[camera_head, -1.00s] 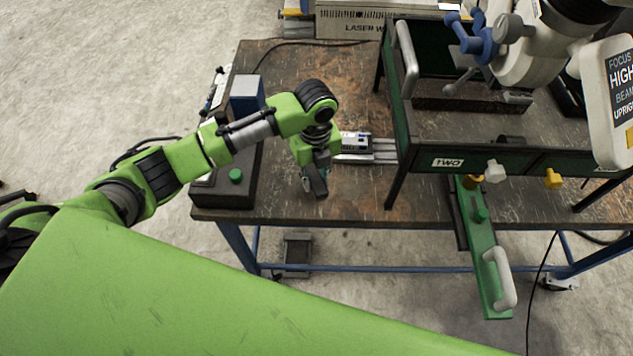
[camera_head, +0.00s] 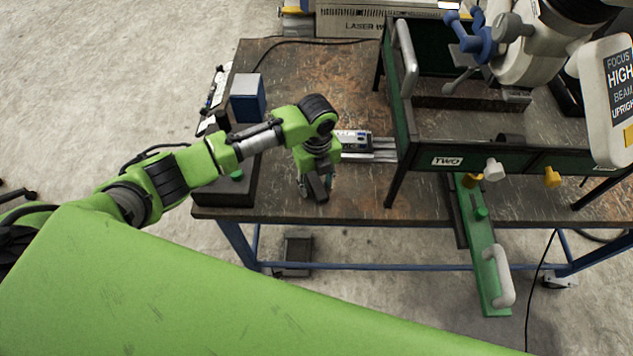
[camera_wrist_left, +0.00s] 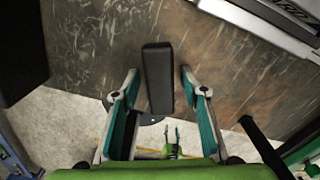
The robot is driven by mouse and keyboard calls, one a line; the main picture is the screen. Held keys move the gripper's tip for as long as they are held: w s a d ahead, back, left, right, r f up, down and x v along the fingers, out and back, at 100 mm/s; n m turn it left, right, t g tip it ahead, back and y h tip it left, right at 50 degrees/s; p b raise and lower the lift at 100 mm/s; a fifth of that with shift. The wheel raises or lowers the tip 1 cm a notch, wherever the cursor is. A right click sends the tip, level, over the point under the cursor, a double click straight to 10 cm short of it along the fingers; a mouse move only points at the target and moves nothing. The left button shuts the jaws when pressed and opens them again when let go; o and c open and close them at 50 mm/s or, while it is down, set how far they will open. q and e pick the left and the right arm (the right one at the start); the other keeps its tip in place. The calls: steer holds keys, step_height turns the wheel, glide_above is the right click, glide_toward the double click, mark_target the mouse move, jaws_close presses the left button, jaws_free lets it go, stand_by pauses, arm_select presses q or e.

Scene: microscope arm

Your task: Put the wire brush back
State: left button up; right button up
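My left gripper (camera_head: 317,190) is low over the front part of the worktable, left of the metal rail. In the left wrist view its two teal-padded fingers (camera_wrist_left: 158,76) are spread apart. A long black block (camera_wrist_left: 157,78) shows between them, with a gap on each side; it also shows in the head view (camera_head: 318,187). It may be the wire brush's handle, but no bristles are visible, and I cannot tell whether it rests on the table. No other brush can be made out.
The scratched worktable (camera_head: 290,67) has its front edge just below the gripper. A dark box with a green button (camera_head: 237,174) stands to the left. The metal rail (camera_head: 370,153) and the green frame labelled TWO (camera_head: 445,161) are to the right. A green handled slide (camera_head: 487,262) projects frontward.

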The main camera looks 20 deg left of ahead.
mark_target(317, 183)
arm_select(q)
steer(key=shift+r, duration=0.2)
step_height(317, 183, up, 12)
steer(key=b, duration=0.1)
stand_by(0.3)
stand_by(0.5)
